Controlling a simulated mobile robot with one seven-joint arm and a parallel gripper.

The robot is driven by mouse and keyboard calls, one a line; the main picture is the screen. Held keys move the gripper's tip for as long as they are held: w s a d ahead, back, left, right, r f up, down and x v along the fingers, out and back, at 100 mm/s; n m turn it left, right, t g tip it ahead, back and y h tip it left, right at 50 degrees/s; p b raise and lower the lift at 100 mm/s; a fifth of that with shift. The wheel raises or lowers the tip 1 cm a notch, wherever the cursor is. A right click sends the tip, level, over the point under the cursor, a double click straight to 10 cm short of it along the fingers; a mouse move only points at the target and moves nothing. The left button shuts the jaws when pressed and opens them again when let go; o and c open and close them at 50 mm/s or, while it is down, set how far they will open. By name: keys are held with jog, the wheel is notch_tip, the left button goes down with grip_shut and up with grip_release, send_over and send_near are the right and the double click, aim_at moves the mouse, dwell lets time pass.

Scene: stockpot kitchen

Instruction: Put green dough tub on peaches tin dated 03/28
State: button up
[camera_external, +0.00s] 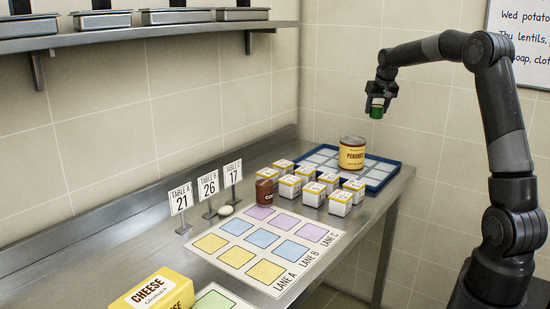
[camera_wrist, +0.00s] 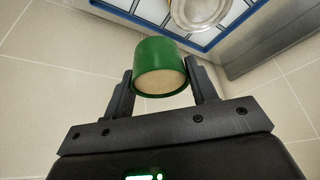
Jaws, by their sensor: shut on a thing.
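The green dough tub (camera_external: 376,112) is held high in the air between the fingers of my gripper (camera_external: 377,103), above and a little right of the peaches tin. In the wrist view the green tub (camera_wrist: 158,66) sits between the two dark fingers (camera_wrist: 163,90), with a pale round face towards the camera. The peaches tin (camera_external: 352,154), yellow with a dark label band, stands upright on the blue-edged tray. A round metal top, apparently the tin's (camera_wrist: 228,14), shows beyond the tub, partly cut off by the frame edge. No date on the tin is legible.
Several small white-and-yellow boxes (camera_external: 340,203) and a brown tin (camera_external: 265,192) stand left of the blue tray (camera_external: 375,182). A lane mat (camera_external: 268,238), table-number signs (camera_external: 181,199) and a cheese block (camera_external: 155,291) lie nearer. A shelf (camera_external: 150,31) hangs on the left wall.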

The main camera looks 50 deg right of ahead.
jog(key=w+a+f, duration=0.1)
jog(key=w, duration=0.1)
jog(key=w+a+f, duration=0.1)
jog(key=w+f, duration=0.1)
jog(key=w+a+f, duration=0.2)
jog(key=w, duration=0.1)
jog(key=shift+f, duration=1.95)
jog(key=shift+f, duration=0.15)
jog(key=o, duration=1.1)
